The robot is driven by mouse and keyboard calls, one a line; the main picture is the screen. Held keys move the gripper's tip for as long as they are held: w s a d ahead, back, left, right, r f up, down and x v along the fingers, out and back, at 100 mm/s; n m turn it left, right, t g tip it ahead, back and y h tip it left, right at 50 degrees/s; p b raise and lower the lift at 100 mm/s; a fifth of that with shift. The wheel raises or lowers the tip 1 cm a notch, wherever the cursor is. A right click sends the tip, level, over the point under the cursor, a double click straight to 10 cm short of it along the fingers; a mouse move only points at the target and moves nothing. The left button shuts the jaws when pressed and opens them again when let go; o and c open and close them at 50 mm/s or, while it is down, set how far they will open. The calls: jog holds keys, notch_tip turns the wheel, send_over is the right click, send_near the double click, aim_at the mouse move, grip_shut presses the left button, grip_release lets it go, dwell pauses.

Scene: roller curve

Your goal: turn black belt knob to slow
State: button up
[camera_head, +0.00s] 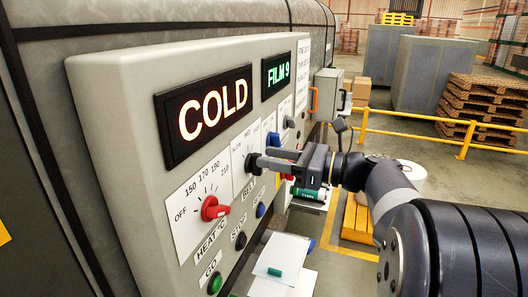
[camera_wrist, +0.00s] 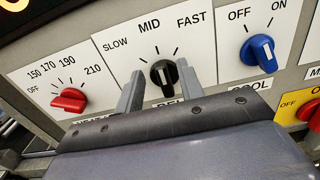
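The black belt knob (camera_wrist: 163,75) is on a white plate marked SLOW, MID and FAST in the wrist view. Its handle points roughly up toward MID. My gripper (camera_wrist: 160,72) is open, with one finger on each side of the knob and visible gaps between. In the head view, my gripper (camera_head: 264,160) reaches to the panel from the right, with its fingertips at the black knob (camera_head: 252,164). The fingers partly hide the knob there.
A red heat knob (camera_wrist: 69,100) is left of the belt knob and a blue cool knob (camera_wrist: 262,53) is right of it. A yellow rail (camera_head: 430,138) and pallets (camera_head: 480,112) stand behind.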

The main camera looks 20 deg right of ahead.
jog(key=shift+x, duration=1.2)
jog(key=shift+c, duration=0.2)
jog(key=c, duration=0.5)
jog(key=shift+c, duration=0.2)
